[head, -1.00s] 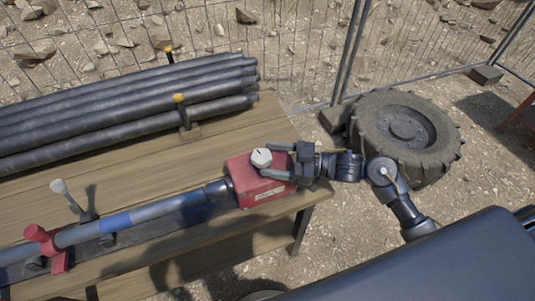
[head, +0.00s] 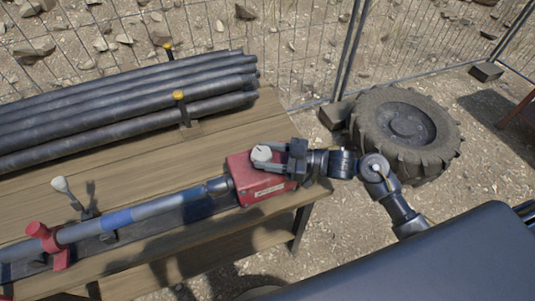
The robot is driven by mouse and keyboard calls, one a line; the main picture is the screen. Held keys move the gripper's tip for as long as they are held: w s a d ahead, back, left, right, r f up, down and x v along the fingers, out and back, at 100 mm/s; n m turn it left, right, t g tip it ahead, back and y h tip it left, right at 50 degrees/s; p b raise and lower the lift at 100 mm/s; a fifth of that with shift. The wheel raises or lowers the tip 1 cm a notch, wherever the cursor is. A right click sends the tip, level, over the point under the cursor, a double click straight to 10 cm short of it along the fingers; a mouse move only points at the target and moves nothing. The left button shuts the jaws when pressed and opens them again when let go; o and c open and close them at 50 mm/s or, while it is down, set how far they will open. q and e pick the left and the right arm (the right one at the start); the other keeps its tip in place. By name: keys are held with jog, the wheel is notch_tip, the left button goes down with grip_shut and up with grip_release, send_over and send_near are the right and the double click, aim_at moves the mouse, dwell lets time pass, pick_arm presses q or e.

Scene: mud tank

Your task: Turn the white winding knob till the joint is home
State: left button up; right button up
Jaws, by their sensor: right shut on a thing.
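The white winding knob (head: 262,153) sits on top of the red box (head: 250,183) at the right end of the bench. A grey pipe with a blue band (head: 117,218) runs left from the red box through a red clamp (head: 45,238). My right gripper (head: 268,156) reaches in from the right and is shut on the knob, with a finger on each side. The dark mark on the knob's top is small and partly hard to read. My left gripper is not in view.
Several dark pipes (head: 120,112) lie stacked at the back of the wooden bench (head: 230,136), held by posts with yellow caps. A lever with a white knob (head: 60,184) stands near the pipe. A large tyre (head: 405,133) lies on the ground at right, by a wire fence.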

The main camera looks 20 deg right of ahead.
jog(key=shift+s+a+r+m+t+h+p, duration=0.1)
jog(key=shift+m+t+h+p, duration=0.25)
jog(key=shift+m+t+p, duration=0.2)
jog(key=shift+s+r+m+t+h+p, duration=0.1)
jog(key=shift+m+t+h+p, duration=0.3)
jog(key=shift+t, duration=0.25)
jog(key=m+t+h+p, duration=0.1)
jog(key=m+t+h, duration=0.1)
jog(key=t, duration=0.1)
jog(key=shift+s+a+m+h+p, duration=0.15)
jog(key=shift+m+h+p, duration=0.1)
jog(key=shift+h+p, duration=0.15)
jog(key=m+t+h, duration=0.1)
jog(key=m+t+h+p, duration=0.1)
jog(key=h, duration=0.1)
jog(key=shift+a+f+m, duration=0.15)
jog(key=shift+m, duration=0.15)
jog(key=shift+a+m+t+h+p, duration=0.15)
jog(key=shift+m+t+h, duration=0.4)
jog(key=shift+m+h, duration=0.6)
jog(key=shift+a+m+t+h+p, duration=0.1)
jog(key=shift+m+t+h+p, duration=0.35)
jog(key=shift+h, duration=1.15)
jog(key=shift+m, duration=0.3)
jog(key=o, duration=1)
jog(key=shift+s, duration=0.1)
